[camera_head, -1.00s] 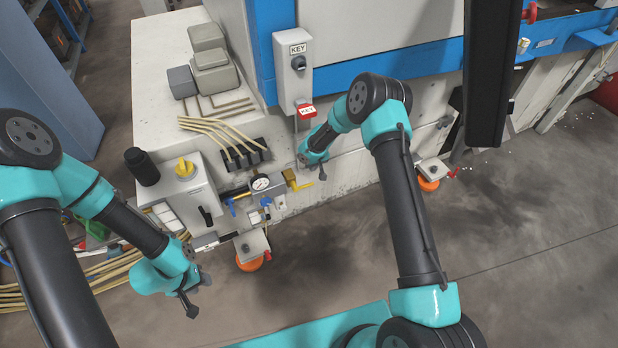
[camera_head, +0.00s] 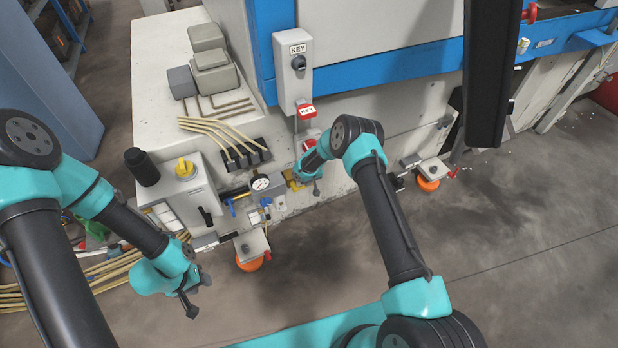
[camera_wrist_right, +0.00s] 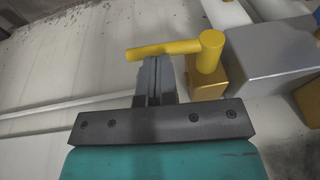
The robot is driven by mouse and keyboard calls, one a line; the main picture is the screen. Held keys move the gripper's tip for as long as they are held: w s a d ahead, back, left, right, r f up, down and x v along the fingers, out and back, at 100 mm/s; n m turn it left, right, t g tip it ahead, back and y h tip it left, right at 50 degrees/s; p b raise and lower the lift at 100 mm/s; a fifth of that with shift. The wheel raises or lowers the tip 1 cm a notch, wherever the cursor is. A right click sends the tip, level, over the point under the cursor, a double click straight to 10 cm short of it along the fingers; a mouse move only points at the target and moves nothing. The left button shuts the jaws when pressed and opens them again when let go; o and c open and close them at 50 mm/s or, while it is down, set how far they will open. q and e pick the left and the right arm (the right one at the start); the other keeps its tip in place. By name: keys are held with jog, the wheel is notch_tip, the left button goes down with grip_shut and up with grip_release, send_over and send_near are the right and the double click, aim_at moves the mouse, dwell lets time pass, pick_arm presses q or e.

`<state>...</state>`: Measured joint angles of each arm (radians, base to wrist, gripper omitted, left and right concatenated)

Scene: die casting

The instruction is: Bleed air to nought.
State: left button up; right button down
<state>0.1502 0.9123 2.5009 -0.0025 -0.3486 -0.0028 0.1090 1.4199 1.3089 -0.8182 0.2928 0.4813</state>
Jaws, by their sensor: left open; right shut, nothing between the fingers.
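The yellow valve lever (camera_head: 292,180) sits on the machine's side, right of the round white pressure gauge (camera_head: 260,183). The gauge's reading is too small to tell. My right gripper (camera_head: 316,188) is beside the lever, shut and empty. In the right wrist view the lever's yellow handle (camera_wrist_right: 160,50) points left from its pivot, and the closed fingertips (camera_wrist_right: 155,62) end right at the handle. I cannot tell whether they touch it. My left gripper (camera_head: 192,294) hangs open and empty at lower left, away from the valve.
A grey box with a yellow knob (camera_head: 185,168) and a blue lever (camera_head: 231,207) lie left of the gauge. Open floor lies in front.

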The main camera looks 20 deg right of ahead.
jog(key=shift+w+f, duration=0.1)
jog(key=shift+f, duration=0.4)
jog(key=shift+w+f, duration=0.1)
jog(key=shift+f, duration=0.55)
jog(key=shift+r, duration=0.15)
jog(key=shift+d+r, duration=0.1)
jog(key=shift+r, duration=0.2)
jog(key=s+d+r, duration=0.2)
jog(key=d+r, duration=0.3)
jog(key=r, duration=0.7)
jog(key=c, duration=1.9)
grip_release()
